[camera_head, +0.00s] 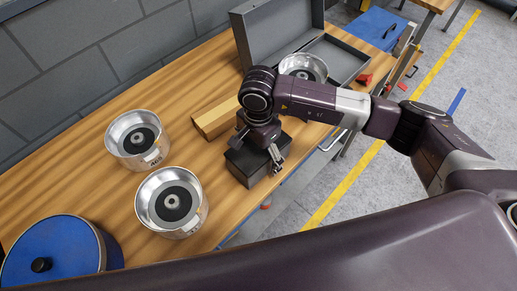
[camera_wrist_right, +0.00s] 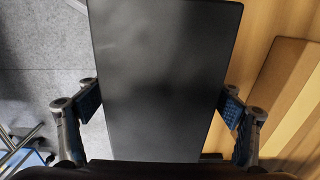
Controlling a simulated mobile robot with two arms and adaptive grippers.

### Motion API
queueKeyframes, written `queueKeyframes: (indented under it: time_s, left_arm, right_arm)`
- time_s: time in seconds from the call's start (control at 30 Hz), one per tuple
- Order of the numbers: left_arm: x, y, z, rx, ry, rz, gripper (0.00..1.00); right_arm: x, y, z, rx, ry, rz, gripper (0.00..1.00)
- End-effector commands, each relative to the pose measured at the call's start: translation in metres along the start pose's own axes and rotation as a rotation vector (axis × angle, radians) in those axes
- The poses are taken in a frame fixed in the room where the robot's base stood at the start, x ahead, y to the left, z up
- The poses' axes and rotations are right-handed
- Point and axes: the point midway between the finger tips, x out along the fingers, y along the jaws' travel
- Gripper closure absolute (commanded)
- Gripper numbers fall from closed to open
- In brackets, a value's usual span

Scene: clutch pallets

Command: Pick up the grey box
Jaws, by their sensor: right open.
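A dark grey box (camera_head: 243,169) lies on the wooden workbench near its front edge. My right gripper (camera_head: 266,152) is directly over the box in the head view. In the right wrist view the box (camera_wrist_right: 160,60) fills the middle of the picture. The right gripper (camera_wrist_right: 161,104) is open, with one finger on each side of the box. The left finger looks close to the box side; I cannot tell whether either finger touches it. My left gripper is not in view.
A wooden block (camera_head: 214,118) lies just behind the box. Two metal pots (camera_head: 137,138) (camera_head: 172,202) and a blue lidded pot (camera_head: 55,255) stand to the left. An open grey case (camera_head: 258,28) and another metal pot (camera_head: 304,67) are farther right. A wall bounds the bench behind.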

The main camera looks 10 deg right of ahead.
Motion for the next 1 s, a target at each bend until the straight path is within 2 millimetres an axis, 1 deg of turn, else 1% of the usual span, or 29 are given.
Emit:
queueKeyframes:
  time_s: [0.1,0.3,0.37,0.83,1.0]
  left_arm:
    - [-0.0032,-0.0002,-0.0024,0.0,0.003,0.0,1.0]
    - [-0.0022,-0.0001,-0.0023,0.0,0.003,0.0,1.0]
    - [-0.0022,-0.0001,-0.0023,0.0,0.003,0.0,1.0]
    - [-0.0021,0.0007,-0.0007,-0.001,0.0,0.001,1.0]
    - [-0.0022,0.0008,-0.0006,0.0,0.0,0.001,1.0]
  right_arm:
    - [0.0073,0.0001,0.0003,0.0,-0.001,-0.001,0.15]
    - [0.0087,-0.0001,0.0002,0.0,-0.001,-0.002,0.15]
    - [0.0085,-0.0001,0.0001,0.0,0.0,-0.002,0.2]
    - [0.008,-0.0002,-0.0002,0.0,0.0,-0.002,0.72]
    - [0.0071,-0.0008,-0.0002,0.0,0.0,-0.004,0.72]
